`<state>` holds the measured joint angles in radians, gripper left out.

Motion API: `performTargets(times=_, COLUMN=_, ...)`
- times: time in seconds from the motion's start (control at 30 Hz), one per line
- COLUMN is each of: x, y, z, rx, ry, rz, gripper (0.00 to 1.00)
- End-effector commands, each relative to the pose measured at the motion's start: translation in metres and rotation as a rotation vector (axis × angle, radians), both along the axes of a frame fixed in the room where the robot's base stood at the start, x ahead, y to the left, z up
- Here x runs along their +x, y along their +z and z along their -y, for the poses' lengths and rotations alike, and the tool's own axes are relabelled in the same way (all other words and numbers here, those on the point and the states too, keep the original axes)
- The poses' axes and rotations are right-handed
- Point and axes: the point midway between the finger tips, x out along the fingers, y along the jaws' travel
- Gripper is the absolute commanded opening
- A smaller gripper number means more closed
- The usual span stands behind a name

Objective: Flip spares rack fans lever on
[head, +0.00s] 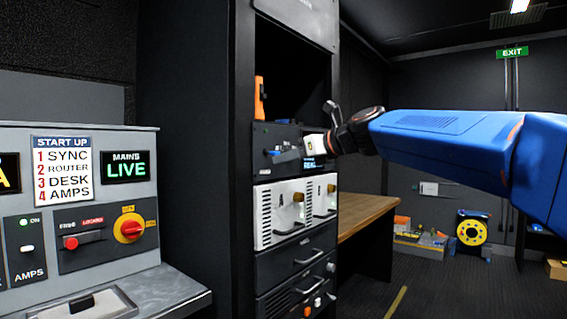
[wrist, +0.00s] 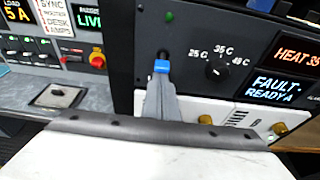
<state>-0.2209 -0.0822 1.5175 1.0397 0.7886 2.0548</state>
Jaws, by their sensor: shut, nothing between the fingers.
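The spares rack fan panel (head: 262,136) is a dark unit in the tall black rack, and it also shows in the wrist view (wrist: 196,25). My gripper (head: 274,153) is shut in front of its left part, fingertips pointing at the panel. In the wrist view my gripper (wrist: 161,67) shows grey fingers with blue tips, closed together. A small dark lever-like part (wrist: 163,54) stands just beyond the tips, below a green lamp (wrist: 169,17). The tips overlap its lower end; I cannot tell whether they touch. Its lettering is not readable and its position is unclear.
A dial (wrist: 217,71) marked 25C to 45C sits right of the tips, beside lit HEAT and FAULT-READY A displays (wrist: 274,88). White handled modules (head: 286,212) are below. An orange object (head: 260,98) stands above. A grey control desk (head: 105,220) is at left.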

Motion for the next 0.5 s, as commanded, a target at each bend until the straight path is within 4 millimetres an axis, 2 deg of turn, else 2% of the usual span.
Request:
performTargets(times=0.27, x=-0.0005, y=0.0119, z=0.0004, rx=-0.121, ry=0.001, rz=-0.092, gripper=0.00)
performTargets(times=0.5, x=-0.0012, y=0.0104, z=0.0010, rx=-0.119, ry=0.001, rz=-0.093, gripper=0.00)
